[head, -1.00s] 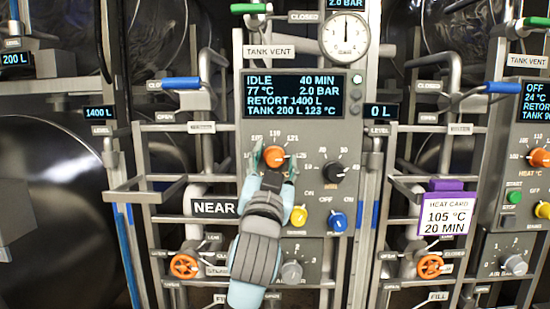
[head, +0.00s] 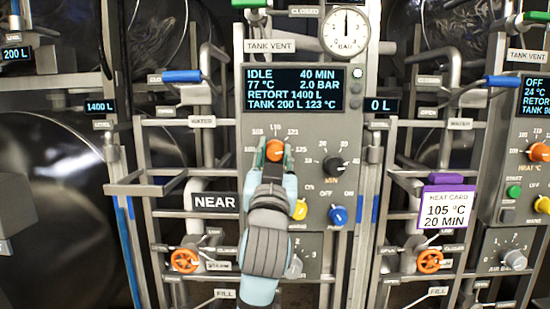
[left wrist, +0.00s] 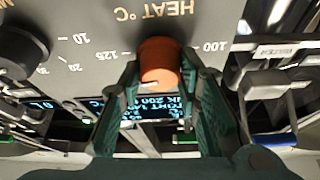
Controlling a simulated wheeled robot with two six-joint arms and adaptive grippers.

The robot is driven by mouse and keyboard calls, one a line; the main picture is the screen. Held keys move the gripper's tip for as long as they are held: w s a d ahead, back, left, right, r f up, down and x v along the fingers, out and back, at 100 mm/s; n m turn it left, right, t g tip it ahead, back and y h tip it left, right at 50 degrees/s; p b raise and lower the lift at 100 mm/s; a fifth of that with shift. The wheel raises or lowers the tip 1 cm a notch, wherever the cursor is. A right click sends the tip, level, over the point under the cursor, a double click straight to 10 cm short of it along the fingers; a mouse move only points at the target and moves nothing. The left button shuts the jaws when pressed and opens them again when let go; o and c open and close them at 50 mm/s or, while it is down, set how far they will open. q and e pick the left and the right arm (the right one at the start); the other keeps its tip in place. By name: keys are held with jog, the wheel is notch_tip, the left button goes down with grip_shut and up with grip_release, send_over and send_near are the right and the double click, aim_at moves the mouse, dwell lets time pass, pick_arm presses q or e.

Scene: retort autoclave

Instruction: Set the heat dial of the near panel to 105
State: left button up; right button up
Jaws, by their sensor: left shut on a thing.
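The near panel (head: 252,221) carries an orange heat dial (head: 275,150) below its display. Scale numbers, among them 110 and 121, ring the dial. My left gripper (head: 275,155) comes up from below and is shut on the dial, one finger on each side. In the left wrist view the orange heat dial (left wrist: 159,62) sits upside down between the green fingers (left wrist: 163,78), under the HEAT °C lettering. The dial's white mark points roughly toward the top of the panel; its exact number is hard to read. My right gripper is out of view.
The display (head: 303,89) reads IDLE, 40 MIN, 77 °C, 2.0 BAR. A black MIN dial (head: 333,165), a yellow knob (head: 299,210) and a blue knob (head: 338,215) sit close by. A purple-topped heat card (head: 444,210) reads 105 °C, 20 MIN. Pipes and valves flank the panel.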

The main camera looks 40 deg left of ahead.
pick_arm(q)
jog(key=n+g+y+b, duration=0.1)
jog(key=n, duration=0.2)
jog(key=n+g+y+b, duration=0.1)
jog(key=n, duration=0.2)
jog(key=n+g+y+b, duration=0.1)
jog(key=n, duration=0.2)
jog(key=shift+f, duration=0.15)
jog(key=n+g+y, duration=0.1)
jog(key=n+g, duration=0.1)
jog(key=n, duration=0.1)
jog(key=shift+n+b, duration=0.4)
jog(key=n+g, duration=0.1)
jog(key=n, duration=0.2)
jog(key=shift+g, duration=0.3)
jog(key=n, duration=0.1)
jog(key=n+g, duration=0.1)
jog(key=n, duration=0.1)
jog(key=shift+r, duration=0.25)
jog(key=n, duration=0.2)
jog(key=n+g+p, duration=0.1)
jog(key=n, duration=0.1)
jog(key=shift+r+g+h+p, duration=0.1)
jog(key=shift+g+h+p, duration=0.2)
jog(key=shift+h, duration=0.1)
jog(key=n+h+p, duration=0.1)
jog(key=n, duration=0.2)
jog(key=shift+n+h+p, duration=0.8)
jog(key=shift+n, duration=0.8)
jog(key=shift+g, duration=0.3)
